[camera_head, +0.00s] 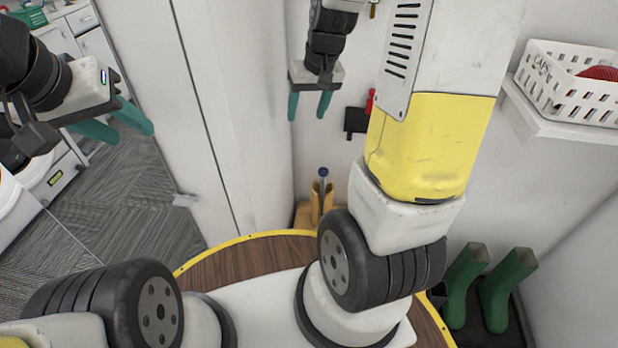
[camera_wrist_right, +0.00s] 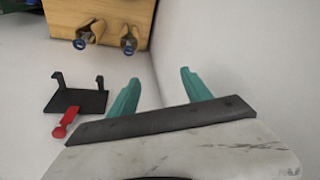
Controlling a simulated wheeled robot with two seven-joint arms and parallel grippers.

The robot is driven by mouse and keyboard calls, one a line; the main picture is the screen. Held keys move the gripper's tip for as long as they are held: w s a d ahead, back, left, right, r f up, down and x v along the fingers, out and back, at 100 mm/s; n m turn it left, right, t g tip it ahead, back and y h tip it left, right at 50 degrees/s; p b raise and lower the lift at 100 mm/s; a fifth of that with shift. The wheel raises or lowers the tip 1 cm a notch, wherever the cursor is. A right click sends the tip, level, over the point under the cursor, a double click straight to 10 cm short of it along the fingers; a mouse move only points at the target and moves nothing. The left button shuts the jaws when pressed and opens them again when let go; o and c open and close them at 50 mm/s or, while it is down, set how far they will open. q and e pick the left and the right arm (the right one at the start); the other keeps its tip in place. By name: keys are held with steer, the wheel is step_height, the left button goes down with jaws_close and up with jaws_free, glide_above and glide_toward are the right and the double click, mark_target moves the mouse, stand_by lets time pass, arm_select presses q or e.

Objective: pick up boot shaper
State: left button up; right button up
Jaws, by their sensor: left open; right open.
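A tan upright piece with a blue-grey knob, which looks like the boot shaper (camera_head: 322,198), stands low by the wall in the head view. In the right wrist view, two tan pieces with blue-grey round ends show at the top, one on the left (camera_wrist_right: 86,38) and one on the right (camera_wrist_right: 128,42). My right gripper (camera_head: 307,117) is open and empty, above the tan piece in the head view; its teal fingers also show in the wrist view (camera_wrist_right: 160,76), apart from both pieces. My left gripper (camera_head: 132,134) is open and empty at the left.
A black wall holder (camera_wrist_right: 78,103) with a red item (camera_wrist_right: 66,122) is near the right gripper. Green boots (camera_head: 507,288) stand at lower right. A white basket (camera_head: 567,85) sits on a shelf at right. White walls close in around the right gripper; grey carpet (camera_head: 130,195) is clear at left.

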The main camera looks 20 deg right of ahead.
steer(key=g, duration=0.2)
glide_above(323, 183)
steer(key=a, duration=0.3)
step_height(323, 183, down, 14)
steer(key=shift+g+h, duration=0.4)
steer(key=shift+h, duration=0.3)
steer(key=d+f, duration=0.1)
steer(key=f, duration=0.4)
steer(key=d+f, duration=0.1)
steer(key=f, duration=0.4)
steer(key=d+f, duration=0.1)
steer(key=f, duration=0.4)
steer(key=shift+w+d+f, duration=0.2)
steer(key=shift+w+f, duration=0.15)
steer(key=shift+w, duration=0.05)
steer(key=shift+f, duration=0.4)
jaws_close()
steer(key=shift+w, duration=0.1)
